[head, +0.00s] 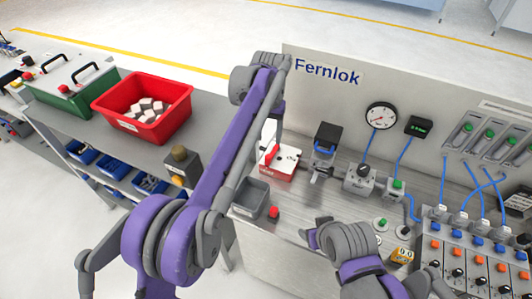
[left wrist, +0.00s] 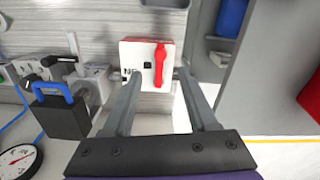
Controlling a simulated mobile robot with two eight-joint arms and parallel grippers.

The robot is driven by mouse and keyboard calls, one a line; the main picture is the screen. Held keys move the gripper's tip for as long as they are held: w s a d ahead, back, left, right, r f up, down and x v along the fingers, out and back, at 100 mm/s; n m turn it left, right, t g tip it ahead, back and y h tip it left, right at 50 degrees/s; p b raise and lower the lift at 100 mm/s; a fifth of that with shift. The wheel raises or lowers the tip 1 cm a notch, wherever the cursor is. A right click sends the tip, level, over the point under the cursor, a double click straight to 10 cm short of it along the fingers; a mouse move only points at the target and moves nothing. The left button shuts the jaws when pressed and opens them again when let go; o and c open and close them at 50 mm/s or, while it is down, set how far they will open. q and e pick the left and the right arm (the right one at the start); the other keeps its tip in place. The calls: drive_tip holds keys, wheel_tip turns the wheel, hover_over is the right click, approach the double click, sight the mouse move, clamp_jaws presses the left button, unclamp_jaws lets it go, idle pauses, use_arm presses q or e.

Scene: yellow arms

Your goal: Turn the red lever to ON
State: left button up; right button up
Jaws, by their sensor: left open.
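The red lever (left wrist: 160,62) is on a white switch box (left wrist: 136,51), running up and down across its face in the left wrist view. Dark lettering on the box is partly hidden by a finger. In the head view the red lever (head: 272,153) and the white-topped box with a red front (head: 282,172) show on the bench. My left gripper (left wrist: 158,78) is open and empty, its fingers pointing at the box with the lever between them in the picture. Contact cannot be told. My right gripper (head: 318,234) is low over the bench front; its fingers are unclear.
A grey bin (head: 250,198) and a red button (head: 273,212) are in front of the box. A blue-handled device (head: 325,145), a gauge (head: 381,116) and blue hoses stand to the right. The back panel (head: 420,85) rises behind. A red crate (head: 145,110) is left.

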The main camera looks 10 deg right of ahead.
sight(268, 156)
use_arm(q)
wheel_tip(268, 156, down, 9)
drive_tip(key=shift+r, duration=0.1)
idle(0.3)
clamp_jaws()
idle(1.3)
